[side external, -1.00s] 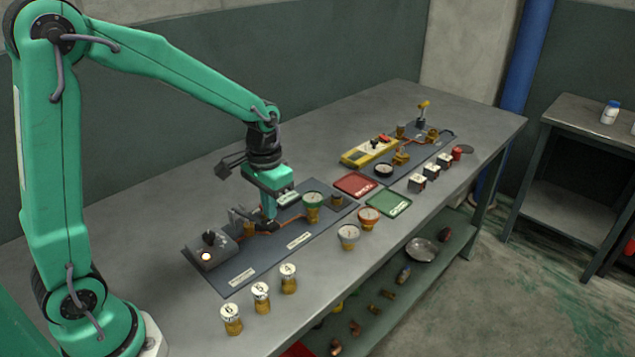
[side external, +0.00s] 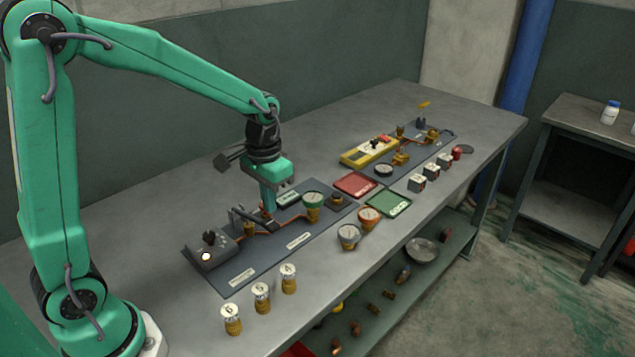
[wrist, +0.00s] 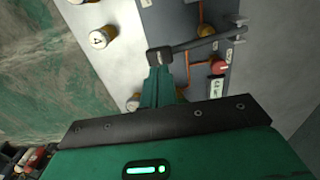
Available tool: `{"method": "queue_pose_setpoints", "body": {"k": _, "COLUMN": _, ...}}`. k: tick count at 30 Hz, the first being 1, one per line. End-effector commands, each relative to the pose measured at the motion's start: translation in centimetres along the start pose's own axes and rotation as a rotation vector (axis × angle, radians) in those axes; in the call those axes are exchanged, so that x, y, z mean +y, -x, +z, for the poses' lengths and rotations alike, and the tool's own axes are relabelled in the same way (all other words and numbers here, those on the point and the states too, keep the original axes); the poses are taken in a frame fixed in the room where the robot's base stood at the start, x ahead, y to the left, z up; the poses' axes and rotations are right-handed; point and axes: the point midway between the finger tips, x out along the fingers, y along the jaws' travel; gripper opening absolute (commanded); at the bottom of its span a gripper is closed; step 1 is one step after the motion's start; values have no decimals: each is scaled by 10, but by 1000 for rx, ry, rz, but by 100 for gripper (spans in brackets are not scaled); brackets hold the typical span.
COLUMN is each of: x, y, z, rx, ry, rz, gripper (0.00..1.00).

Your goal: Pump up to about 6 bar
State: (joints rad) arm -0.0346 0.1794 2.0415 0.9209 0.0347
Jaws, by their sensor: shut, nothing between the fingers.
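My gripper (side external: 268,205) is over the near board, with its fingers closed and empty. The pump lever (side external: 252,218) is a dark bar low over the board, beside the fingers. In the wrist view, the lever (wrist: 205,40) runs from the upper right to a dark block (wrist: 159,57) at my fingertips; I cannot tell whether they touch. A green-rimmed gauge (side external: 313,199) stands on a brass fitting to the right of my gripper. Its needle is too small to read. A small display (side external: 288,197) lies behind the gripper and also shows in the wrist view (wrist: 216,88), unreadable.
A grey box with a knob and lit lamp (side external: 210,250) is on the board's left end. Red (side external: 355,184) and green (side external: 389,203) trays and a yellow device (side external: 370,150) lie to the right.

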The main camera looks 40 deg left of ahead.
Motion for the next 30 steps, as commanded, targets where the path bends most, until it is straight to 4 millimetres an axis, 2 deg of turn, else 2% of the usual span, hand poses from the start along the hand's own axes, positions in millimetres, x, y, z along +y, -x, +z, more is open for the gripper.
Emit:
{"method": "queue_pose_setpoints", "body": {"k": 12, "x": 0, "y": 32, "z": 0, "rx": 1, "ry": 0, "rz": 0, "gripper": 0}}
{"method": "queue_pose_setpoints", "body": {"k": 25, "x": 0, "y": 35, "z": 1, "rx": 3, "ry": 0, "rz": 0, "gripper": 0}}
{"method": "queue_pose_setpoints", "body": {"k": 30, "x": 1, "y": 43, "z": 7, "rx": 23, "ry": 0, "rz": -1, "gripper": 0}}
